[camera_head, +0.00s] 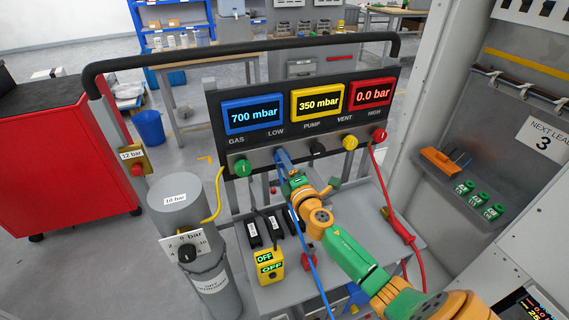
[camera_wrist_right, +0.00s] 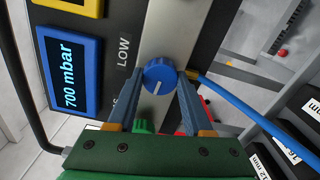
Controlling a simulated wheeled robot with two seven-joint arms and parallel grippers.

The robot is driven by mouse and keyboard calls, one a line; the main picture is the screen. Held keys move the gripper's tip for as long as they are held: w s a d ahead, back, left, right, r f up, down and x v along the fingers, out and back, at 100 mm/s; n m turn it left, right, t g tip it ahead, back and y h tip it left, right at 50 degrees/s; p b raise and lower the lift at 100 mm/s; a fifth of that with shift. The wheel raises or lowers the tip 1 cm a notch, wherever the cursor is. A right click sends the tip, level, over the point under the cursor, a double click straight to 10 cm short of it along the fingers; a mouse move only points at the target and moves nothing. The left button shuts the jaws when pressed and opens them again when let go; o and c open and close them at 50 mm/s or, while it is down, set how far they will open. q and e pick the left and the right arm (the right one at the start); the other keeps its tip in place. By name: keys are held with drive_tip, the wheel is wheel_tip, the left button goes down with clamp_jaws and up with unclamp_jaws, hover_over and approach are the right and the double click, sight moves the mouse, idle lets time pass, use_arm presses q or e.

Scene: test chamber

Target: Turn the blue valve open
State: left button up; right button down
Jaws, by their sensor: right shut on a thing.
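The blue valve (camera_wrist_right: 160,77) is a round knob with a white mark, on the grey strip below the LOW label. In the right wrist view it sits between the fingertips of my right gripper (camera_wrist_right: 160,95), which is shut on it. In the head view my right gripper (camera_head: 284,160) reaches the panel (camera_head: 225,110) at the LOW position and mostly hides the knob. The blue display (camera_head: 254,114) reads 700 mbar, the yellow one (camera_head: 318,102) 350 mbar and the red one (camera_head: 372,93) 0.0 bar. My left gripper is not in view.
A green knob (camera_head: 243,168), a black knob (camera_head: 318,147), a yellow knob (camera_head: 350,142) and a red knob (camera_head: 380,134) line the same strip. A blue hose (camera_wrist_right: 240,105) runs close beside the valve. A grey cylinder (camera_head: 176,205) stands at the left and a yellow OFF box (camera_head: 270,266) below.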

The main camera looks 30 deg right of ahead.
drive_tip(key=shift+n, duration=0.6)
drive_tip(key=shift+c, duration=1.5)
unclamp_jaws()
drive_tip(key=v, duration=0.7)
drive_tip(key=shift+s, duration=0.1)
